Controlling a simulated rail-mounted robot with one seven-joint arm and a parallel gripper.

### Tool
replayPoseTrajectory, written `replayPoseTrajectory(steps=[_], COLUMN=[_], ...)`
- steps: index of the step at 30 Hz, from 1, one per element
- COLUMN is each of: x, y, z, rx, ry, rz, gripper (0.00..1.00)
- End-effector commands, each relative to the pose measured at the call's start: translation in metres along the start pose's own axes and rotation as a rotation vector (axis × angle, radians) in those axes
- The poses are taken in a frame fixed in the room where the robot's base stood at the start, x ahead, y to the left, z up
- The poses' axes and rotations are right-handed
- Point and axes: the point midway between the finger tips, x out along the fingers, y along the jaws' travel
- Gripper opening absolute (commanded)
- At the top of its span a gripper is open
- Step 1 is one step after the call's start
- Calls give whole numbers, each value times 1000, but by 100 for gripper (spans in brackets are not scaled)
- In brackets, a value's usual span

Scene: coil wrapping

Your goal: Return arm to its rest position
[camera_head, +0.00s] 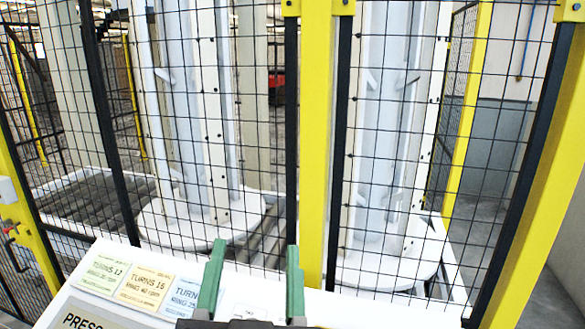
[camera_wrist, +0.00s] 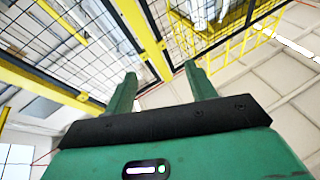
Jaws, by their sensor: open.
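My gripper (camera_head: 253,272) shows at the bottom middle of the head view, with two green fingers pointing up and apart. Nothing is between the fingers. It is in front of a white panel (camera_head: 100,252) with several cards on it and hides part of them. The wrist view also shows my gripper (camera_wrist: 158,82), open and empty, with fence and ceiling beyond it. The rest of my arm is mostly out of view.
A black mesh fence with a yellow post (camera_head: 318,150) stands behind the panel. Beyond it are two tall white columns on round bases (camera_head: 200,222). Another yellow post (camera_head: 540,170) stands at right.

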Motion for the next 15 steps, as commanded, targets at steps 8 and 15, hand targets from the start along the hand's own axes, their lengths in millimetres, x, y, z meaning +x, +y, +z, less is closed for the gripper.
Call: replayPoseTrajectory(steps=[8, 15], x=[-6, 10], y=[26, 18], z=[-182, -219], rx=[-192, -179], ry=[253, 247], rz=[55, 51], gripper=[55, 55])
